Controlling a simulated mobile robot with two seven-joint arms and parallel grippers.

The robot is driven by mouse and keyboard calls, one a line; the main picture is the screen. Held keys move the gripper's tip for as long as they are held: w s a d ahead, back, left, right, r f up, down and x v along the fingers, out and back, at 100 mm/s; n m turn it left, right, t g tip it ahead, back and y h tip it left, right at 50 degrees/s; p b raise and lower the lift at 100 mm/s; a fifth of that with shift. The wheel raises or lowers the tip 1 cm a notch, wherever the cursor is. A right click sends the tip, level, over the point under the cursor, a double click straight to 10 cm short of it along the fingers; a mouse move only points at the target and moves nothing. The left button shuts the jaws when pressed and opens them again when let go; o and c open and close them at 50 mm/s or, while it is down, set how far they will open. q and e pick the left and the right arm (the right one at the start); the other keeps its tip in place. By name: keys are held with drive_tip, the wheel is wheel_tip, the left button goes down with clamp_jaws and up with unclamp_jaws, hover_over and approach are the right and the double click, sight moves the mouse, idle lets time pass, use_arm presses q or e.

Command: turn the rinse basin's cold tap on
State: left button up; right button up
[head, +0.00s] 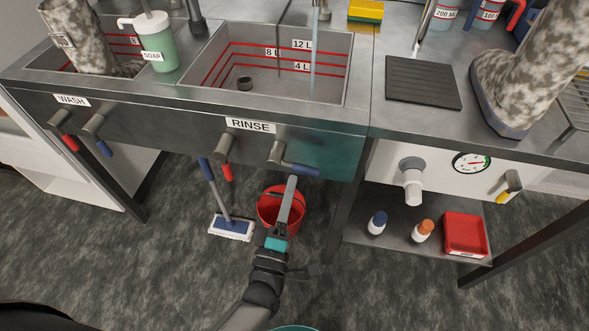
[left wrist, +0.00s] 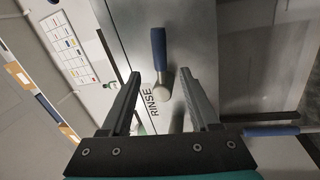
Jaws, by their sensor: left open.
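The rinse basin (head: 348,75) has a label reading RINSE on its front. Its cold tap has a blue handle (head: 300,170) pointing sideways to the right; the red-handled tap (head: 226,160) beside it points down. A thin stream of water (head: 313,50) falls from the spout into the basin. My left gripper (head: 291,180) is open and empty, just below and in front of the blue-handled tap. In the left wrist view the blue handle (left wrist: 158,45) lies ahead between the fingertips (left wrist: 160,73), apart from both fingers. My right gripper is not in view.
A red bucket (head: 268,203) and a mop (head: 231,228) stand on the floor under the basin. The wash basin's taps (head: 92,125) are at the left. A shelf (head: 400,245) with bottles and a red tray (head: 465,233) is at the right.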

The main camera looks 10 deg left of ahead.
use_arm(q)
drive_tip(key=v, duration=0.8)
drive_tip(key=shift+s, duration=0.45)
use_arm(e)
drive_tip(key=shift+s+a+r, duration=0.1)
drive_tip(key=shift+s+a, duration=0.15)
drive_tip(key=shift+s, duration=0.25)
